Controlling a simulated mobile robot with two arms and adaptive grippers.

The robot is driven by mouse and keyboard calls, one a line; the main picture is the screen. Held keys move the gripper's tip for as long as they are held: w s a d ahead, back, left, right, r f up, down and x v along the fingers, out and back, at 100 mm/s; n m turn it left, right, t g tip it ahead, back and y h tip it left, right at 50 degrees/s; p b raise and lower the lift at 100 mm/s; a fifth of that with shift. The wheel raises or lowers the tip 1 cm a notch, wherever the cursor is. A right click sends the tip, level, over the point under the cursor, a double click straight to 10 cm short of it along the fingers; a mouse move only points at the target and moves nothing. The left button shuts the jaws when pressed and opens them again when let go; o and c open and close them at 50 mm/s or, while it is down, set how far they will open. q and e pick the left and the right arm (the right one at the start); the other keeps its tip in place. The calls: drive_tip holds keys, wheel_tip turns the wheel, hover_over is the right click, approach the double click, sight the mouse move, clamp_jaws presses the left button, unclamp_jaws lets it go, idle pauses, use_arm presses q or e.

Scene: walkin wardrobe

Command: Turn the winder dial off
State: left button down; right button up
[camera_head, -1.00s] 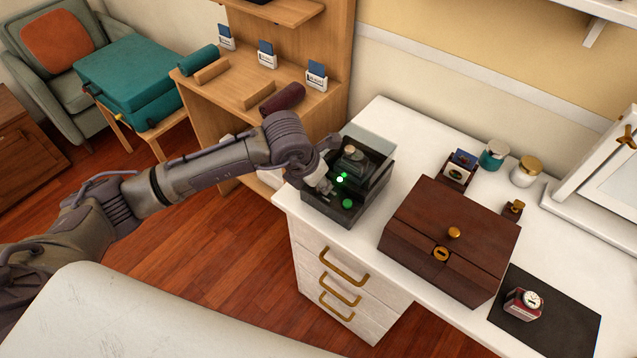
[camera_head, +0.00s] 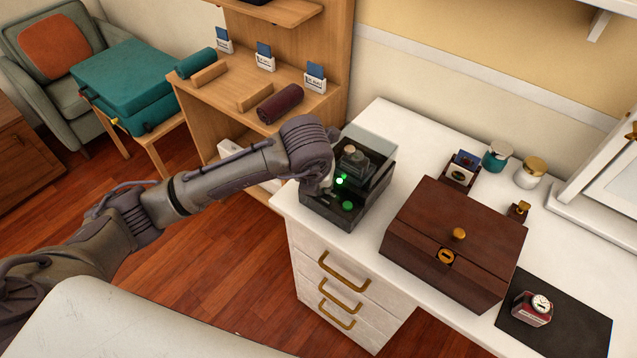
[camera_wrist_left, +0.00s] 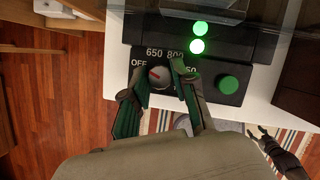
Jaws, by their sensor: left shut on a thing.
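The watch winder is a dark box with a clear cover (camera_head: 352,172) at the left end of the white counter. In the left wrist view its front panel (camera_wrist_left: 222,113) carries a round grey dial (camera_wrist_left: 159,77) with a red mark. Labels OFF, 650 and 800 show around the dial; the last label is partly hidden by a finger. My left gripper (camera_wrist_left: 156,82) is shut on the dial, a green-padded finger on each side. In the head view my wrist hides the dial and fingers. What seems to be my right gripper (camera_wrist_left: 268,138) shows dark at lower right.
A brown wooden box (camera_head: 453,240) stands to the right on the counter (camera_head: 400,150). A wooden shelf unit (camera_head: 235,95) stands behind my left arm.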

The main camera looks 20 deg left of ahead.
use_arm(q)
drive_tip(key=c, duration=1.2)
unclamp_jaws()
drive_tip(key=shift+r, duration=0.1)
drive_tip(key=v, duration=1.2)
drive_tip(key=shift+d, duration=0.1)
